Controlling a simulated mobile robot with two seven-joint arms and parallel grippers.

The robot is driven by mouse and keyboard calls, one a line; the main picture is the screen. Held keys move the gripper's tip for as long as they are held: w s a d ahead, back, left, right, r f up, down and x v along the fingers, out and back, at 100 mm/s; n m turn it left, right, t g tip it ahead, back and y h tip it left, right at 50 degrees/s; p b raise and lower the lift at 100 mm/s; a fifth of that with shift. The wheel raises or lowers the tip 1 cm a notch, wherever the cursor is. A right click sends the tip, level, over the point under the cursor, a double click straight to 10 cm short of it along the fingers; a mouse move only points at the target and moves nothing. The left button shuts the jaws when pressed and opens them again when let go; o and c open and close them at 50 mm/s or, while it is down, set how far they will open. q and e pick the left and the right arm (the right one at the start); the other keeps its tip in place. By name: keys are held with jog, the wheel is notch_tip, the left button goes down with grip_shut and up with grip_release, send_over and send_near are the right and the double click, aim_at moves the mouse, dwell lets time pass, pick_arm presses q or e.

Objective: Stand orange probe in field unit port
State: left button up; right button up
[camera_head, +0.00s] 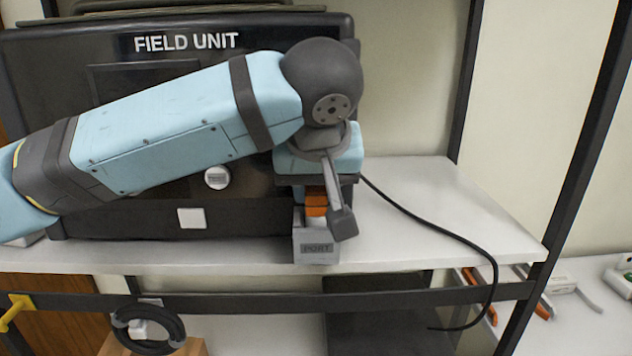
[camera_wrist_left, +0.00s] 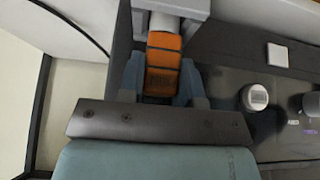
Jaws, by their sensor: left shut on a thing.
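The orange probe (camera_head: 315,201) is between the fingers of my left gripper (camera_head: 322,213), which is shut on it and points down. In the left wrist view the probe (camera_wrist_left: 163,62) shows an orange ribbed body with a pale end toward the grey port block. The grey port (camera_head: 316,247), labelled PORT, is at the front right of the black field unit (camera_head: 110,75). The probe is upright above the port, with its lower end at or in the port's top. I cannot tell how deep it sits. My right gripper is out of view.
A black cable (camera_head: 440,232) runs from behind my gripper across the white shelf (camera_head: 430,190) and over its front edge. The shelf's right part is otherwise clear. A round white knob (camera_head: 217,178) and a square white button (camera_head: 191,218) are on the unit's front.

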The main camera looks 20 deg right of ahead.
pick_arm(q)
jog(key=shift+f, duration=0.3)
jog(key=o, duration=0.7)
jog(key=shift+c, duration=0.2)
jog(key=shift+p+v, duration=0.7)
jog(key=shift+v, duration=0.35)
jog(key=shift+p+v, duration=1.1)
jog(key=shift+v, duration=0.6)
jog(key=p+v, duration=0.3)
jog(key=v, duration=0.2)
jog(key=shift+s+a+r, duration=0.1)
jog(key=shift+r, duration=0.1)
